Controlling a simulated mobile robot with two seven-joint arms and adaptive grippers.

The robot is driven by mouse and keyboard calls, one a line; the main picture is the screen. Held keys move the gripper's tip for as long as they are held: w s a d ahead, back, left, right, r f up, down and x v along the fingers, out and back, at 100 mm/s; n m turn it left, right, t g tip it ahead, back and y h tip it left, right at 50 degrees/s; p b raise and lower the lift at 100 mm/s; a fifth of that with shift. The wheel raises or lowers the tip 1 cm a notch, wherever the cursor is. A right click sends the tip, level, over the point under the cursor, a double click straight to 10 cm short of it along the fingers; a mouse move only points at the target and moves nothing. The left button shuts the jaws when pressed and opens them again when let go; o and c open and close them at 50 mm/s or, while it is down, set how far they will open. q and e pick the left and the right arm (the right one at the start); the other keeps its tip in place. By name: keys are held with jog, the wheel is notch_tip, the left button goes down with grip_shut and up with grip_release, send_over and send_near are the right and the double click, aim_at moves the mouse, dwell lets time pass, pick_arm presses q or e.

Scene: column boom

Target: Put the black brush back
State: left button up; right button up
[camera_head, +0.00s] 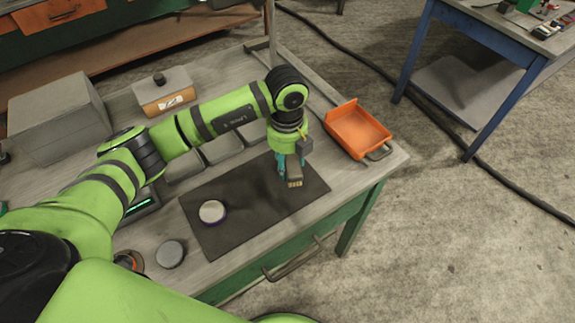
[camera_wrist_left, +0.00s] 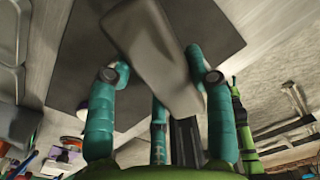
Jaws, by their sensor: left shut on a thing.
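My left gripper (camera_head: 291,160) points down over the right end of the dark mat (camera_head: 245,222) on the workbench. It is shut on the brush (camera_head: 295,181), a dark block with a tan lower end in the head view. In the left wrist view, the brush (camera_wrist_left: 160,62) looks like a long grey-brown body between the teal fingers of my left gripper (camera_wrist_left: 158,78). The mat shows behind it there. I cannot tell whether the brush touches the mat. My right gripper is not in view.
An orange bin (camera_head: 357,131) stands right of the gripper, near the bench corner. Shallow grey trays (camera_head: 183,165) lie behind the mat. A round grey-topped piece (camera_head: 212,211) sits on the mat, another (camera_head: 170,254) in front-left. A wooden box (camera_head: 163,93) and grey box (camera_head: 60,118) stand behind.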

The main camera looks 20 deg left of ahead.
pick_arm(q)
notch_tip(320, 180, down, 3)
jog(key=shift+f+p, duration=0.2)
jog(key=shift+p, duration=0.4)
jog(key=shift+f, duration=0.15)
jog(key=shift+f, duration=0.1)
jog(key=shift+f+b, duration=0.15)
jog(key=shift+b, duration=0.15)
jog(key=o, duration=1)
